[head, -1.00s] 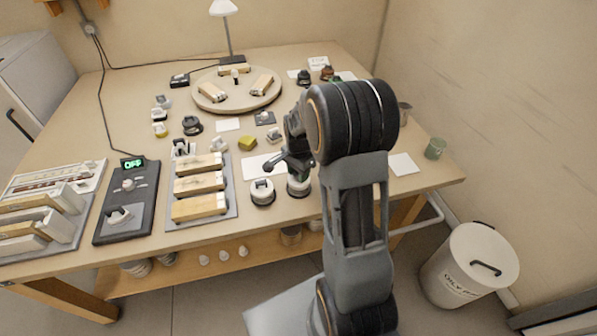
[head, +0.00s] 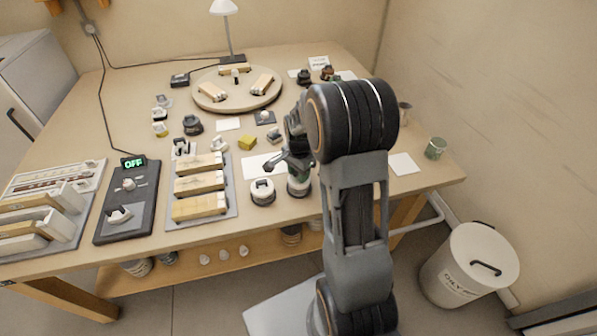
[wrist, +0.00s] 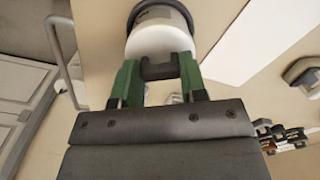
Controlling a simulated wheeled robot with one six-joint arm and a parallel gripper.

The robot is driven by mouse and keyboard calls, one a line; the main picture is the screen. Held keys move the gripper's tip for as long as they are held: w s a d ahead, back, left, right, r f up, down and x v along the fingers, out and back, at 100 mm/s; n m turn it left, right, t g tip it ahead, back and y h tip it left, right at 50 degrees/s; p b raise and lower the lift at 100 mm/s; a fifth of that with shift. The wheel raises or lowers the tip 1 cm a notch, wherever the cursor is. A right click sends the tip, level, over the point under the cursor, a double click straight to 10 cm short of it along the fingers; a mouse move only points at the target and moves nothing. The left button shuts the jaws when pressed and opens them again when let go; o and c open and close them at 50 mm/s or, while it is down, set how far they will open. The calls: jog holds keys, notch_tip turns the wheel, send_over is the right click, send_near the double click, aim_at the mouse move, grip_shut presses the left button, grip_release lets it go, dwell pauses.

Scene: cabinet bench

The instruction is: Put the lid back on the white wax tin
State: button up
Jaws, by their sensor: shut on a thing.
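My gripper (head: 297,176) is over the right of two white-and-dark tins near the front edge of the bench. In the wrist view its green fingers (wrist: 159,80) are shut on a dark grey knob (wrist: 160,69), which seems to belong to a white lid. A white round tin (wrist: 160,38) with a dark rim lies just beyond the fingers. In the head view this right tin (head: 298,190) is partly hidden by my gripper. I cannot tell whether lid and tin touch. The left tin (head: 262,192) stands beside it, with a white knobbed top.
A tray of wooden-topped blocks (head: 200,188) lies left of the tins. A white sheet (head: 258,166) lies behind them. A round board (head: 238,98) with blocks stands at the back. A green cup (head: 435,149) and a white card (head: 403,164) lie to the right.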

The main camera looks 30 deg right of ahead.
jog(key=shift+f, duration=0.1)
dwell(0.8)
jog(key=o, duration=1.4)
jog(key=shift+o, duration=0.2)
jog(key=shift+r+p, duration=2.75)
jog(key=shift+r, duration=0.8)
jog(key=shift+c, duration=0.2)
grip_shut()
